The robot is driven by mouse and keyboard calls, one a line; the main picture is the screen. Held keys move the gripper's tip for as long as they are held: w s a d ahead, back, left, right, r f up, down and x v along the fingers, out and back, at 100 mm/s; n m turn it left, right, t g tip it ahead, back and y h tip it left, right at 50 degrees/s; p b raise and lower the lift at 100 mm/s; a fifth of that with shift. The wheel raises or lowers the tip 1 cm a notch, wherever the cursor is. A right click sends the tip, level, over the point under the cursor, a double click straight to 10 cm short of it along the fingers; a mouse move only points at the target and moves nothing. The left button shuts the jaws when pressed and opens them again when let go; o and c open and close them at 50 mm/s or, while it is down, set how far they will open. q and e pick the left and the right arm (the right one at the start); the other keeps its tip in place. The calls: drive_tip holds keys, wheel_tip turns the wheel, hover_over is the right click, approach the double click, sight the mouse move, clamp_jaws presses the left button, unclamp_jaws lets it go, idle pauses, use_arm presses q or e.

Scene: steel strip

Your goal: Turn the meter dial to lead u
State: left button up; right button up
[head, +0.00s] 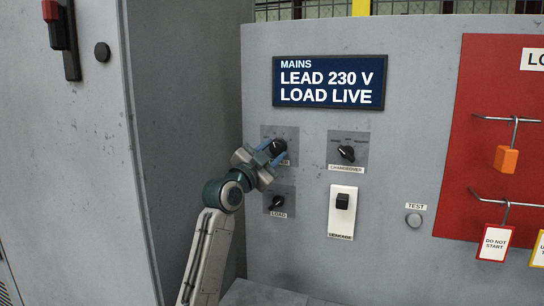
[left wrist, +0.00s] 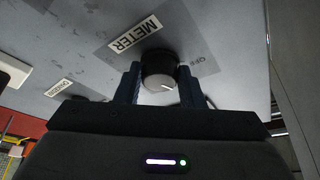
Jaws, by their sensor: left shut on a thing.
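The meter dial (left wrist: 159,72) is a round black knob on the grey panel, beside a METER label (left wrist: 135,37) and an OFF mark. In the head view the dial (head: 278,146) is partly covered by my left gripper (head: 271,152). In the left wrist view my left gripper (left wrist: 159,85) has one finger on each side of the knob and is shut on it. A light pointer line shows on the knob's face. The other position marks are too small or hidden to read. My right gripper is not in view.
A display (head: 329,82) reads MAINS, LEAD 230 V, LOAD LIVE. The changeover knob (head: 347,153) is right of the meter dial, the load knob (head: 277,203) below it, and a leakage switch (head: 342,202) lower right. A grey cabinet (head: 185,120) stands close at left.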

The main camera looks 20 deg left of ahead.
use_arm(q)
drive_tip(key=o, duration=1)
drive_tip(key=shift+s+a+f, duration=0.1)
drive_tip(key=shift+s+f, duration=0.1)
drive_tip(key=shift+s, duration=0.1)
drive_tip(key=b+v, duration=0.3)
drive_tip(key=v, duration=0.7)
drive_tip(key=shift+b, duration=0.4)
